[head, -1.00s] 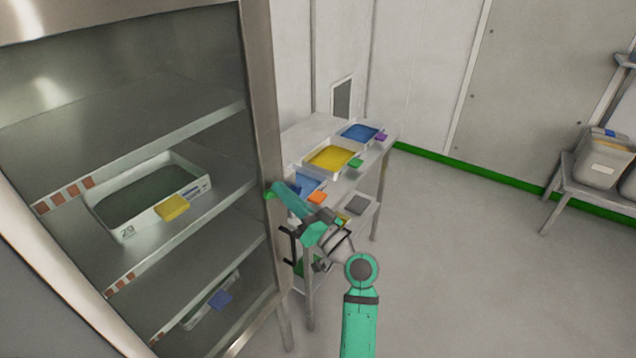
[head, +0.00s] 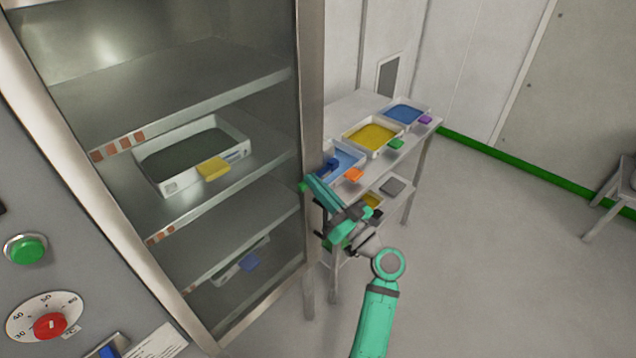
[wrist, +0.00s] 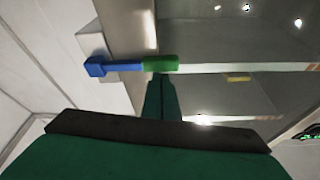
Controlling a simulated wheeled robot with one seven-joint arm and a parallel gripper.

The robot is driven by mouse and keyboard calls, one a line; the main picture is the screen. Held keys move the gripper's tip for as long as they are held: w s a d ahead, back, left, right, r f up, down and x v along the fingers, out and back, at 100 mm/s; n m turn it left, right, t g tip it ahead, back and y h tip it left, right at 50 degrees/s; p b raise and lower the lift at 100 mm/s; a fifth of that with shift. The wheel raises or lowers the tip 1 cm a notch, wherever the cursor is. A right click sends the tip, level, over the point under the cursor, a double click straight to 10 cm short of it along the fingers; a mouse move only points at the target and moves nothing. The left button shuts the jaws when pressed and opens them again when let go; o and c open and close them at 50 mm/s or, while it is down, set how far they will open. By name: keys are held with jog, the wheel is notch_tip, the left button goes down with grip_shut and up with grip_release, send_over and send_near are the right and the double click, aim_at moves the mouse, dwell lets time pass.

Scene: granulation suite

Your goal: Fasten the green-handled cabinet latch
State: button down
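The latch's green handle (wrist: 160,64) shows in the wrist view, joined to a blue bar and end piece (wrist: 110,67). The lever lies nearly level in that picture, across the cabinet's metal door frame (wrist: 130,30), with its green end over the glass. In the head view, a small green tip (head: 304,186) shows at the frame's right edge. My gripper (wrist: 161,80) has its fingers together, tips right at the green handle's lower edge. I cannot tell whether they touch it. In the head view, my gripper (head: 312,183) partly hides the latch area.
The glass-fronted cabinet holds a white tray (head: 142,172) with a yellow tag. A control panel with a green button (head: 27,249) and red dial (head: 50,326) is at left. A side table (head: 335,115) with several trays stands behind my arm.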

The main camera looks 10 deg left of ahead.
jog(key=shift+f, duration=0.55)
jog(key=r, duration=0.4)
jog(key=shift+s+d+r, duration=0.1)
jog(key=shift+d+r, duration=0.15)
jog(key=shift+r, duration=0.1)
jog(key=v, duration=0.9)
jog(key=shift+d, duration=0.3)
jog(key=shift+f, duration=0.1)
